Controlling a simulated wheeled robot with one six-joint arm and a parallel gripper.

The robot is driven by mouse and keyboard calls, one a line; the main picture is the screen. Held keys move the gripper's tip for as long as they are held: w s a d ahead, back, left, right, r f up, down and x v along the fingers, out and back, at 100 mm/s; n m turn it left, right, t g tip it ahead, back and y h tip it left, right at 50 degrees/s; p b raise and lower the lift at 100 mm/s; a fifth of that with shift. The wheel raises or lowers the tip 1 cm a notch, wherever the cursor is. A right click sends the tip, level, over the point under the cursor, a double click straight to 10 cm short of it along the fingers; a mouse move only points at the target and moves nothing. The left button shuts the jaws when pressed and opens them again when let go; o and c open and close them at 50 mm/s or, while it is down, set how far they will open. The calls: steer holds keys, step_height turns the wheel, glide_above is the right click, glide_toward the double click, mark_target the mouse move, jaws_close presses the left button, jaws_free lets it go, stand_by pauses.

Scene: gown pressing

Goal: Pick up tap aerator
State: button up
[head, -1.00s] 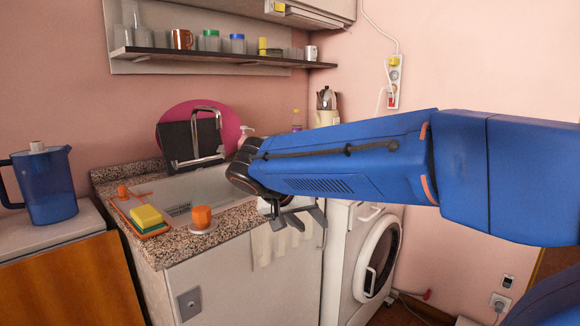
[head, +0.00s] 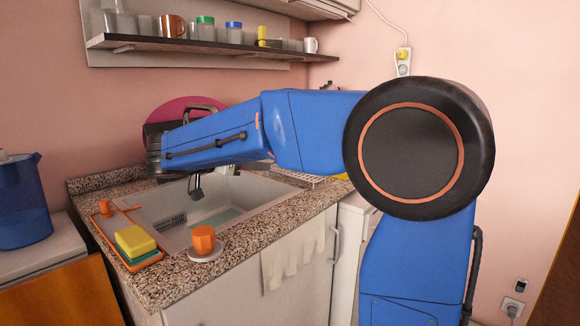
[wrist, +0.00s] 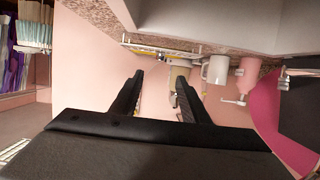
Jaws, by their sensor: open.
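I cannot pick out a tap aerator for certain in either view. The metal tap (head: 202,107) stands behind the sink, and my arm hides most of it. A small metal piece, perhaps part of the tap (wrist: 284,76), shows at the right there.
An orange cup (head: 203,239) on a white saucer sits at the front counter edge. A yellow sponge (head: 134,240) lies on an orange tray to the left. A pink round plate (head: 160,111) leans behind the sink. A shelf (head: 205,46) with jars and mugs hangs above.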

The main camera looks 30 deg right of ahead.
mark_target(290, 173)
steer(key=x, duration=1.7)
steer(key=shift+w, duration=0.1)
steer(key=shift+c, duration=0.2)
jaws_close()
